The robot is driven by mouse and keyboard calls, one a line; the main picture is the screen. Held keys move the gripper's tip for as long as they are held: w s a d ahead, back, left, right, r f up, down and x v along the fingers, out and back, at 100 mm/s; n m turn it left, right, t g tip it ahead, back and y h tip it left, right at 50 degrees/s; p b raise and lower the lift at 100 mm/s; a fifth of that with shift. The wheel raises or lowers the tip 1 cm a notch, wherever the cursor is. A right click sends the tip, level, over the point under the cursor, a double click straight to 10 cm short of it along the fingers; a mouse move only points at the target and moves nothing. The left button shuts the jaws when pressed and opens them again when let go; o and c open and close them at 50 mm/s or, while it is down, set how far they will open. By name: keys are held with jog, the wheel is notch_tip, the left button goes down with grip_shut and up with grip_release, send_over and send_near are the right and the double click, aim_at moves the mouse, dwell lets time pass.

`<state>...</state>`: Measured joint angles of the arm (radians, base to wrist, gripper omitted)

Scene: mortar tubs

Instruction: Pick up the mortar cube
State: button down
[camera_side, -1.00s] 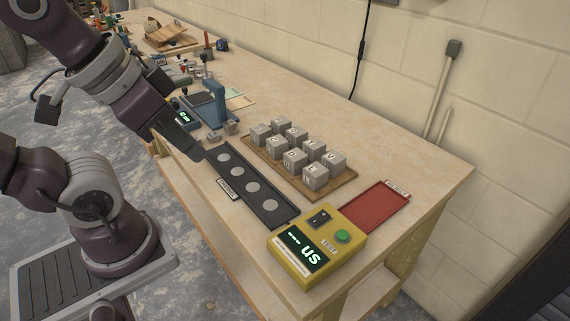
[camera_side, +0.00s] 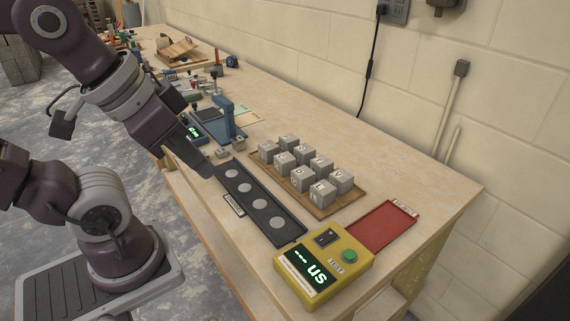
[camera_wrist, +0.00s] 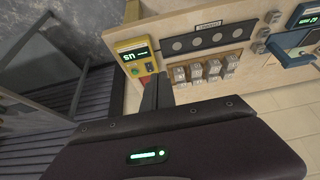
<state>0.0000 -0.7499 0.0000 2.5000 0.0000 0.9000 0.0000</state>
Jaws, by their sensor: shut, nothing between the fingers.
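Several grey mortar cubes with letters stand in two rows on a wooden board (camera_side: 353,196); one front cube (camera_side: 321,193) faces the side camera. The cubes (camera_wrist: 197,73) also show in the wrist view, beyond the fingers. My gripper (camera_side: 208,172) is shut and empty at the far-left end of the black tray, away from the cubes on the board. In the wrist view my gripper's fingers (camera_wrist: 157,92) are together, with nothing visible between them.
The black tray (camera_side: 247,193) with several round pale spots lies left of the board. A yellow tester (camera_side: 323,267) with a green button stands at the front, a red mat (camera_side: 385,226) beside it. A blue device (camera_side: 226,119) stands behind.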

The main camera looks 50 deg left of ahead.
jog(key=c, duration=1)
grip_release()
jog(key=shift+o, duration=0.2)
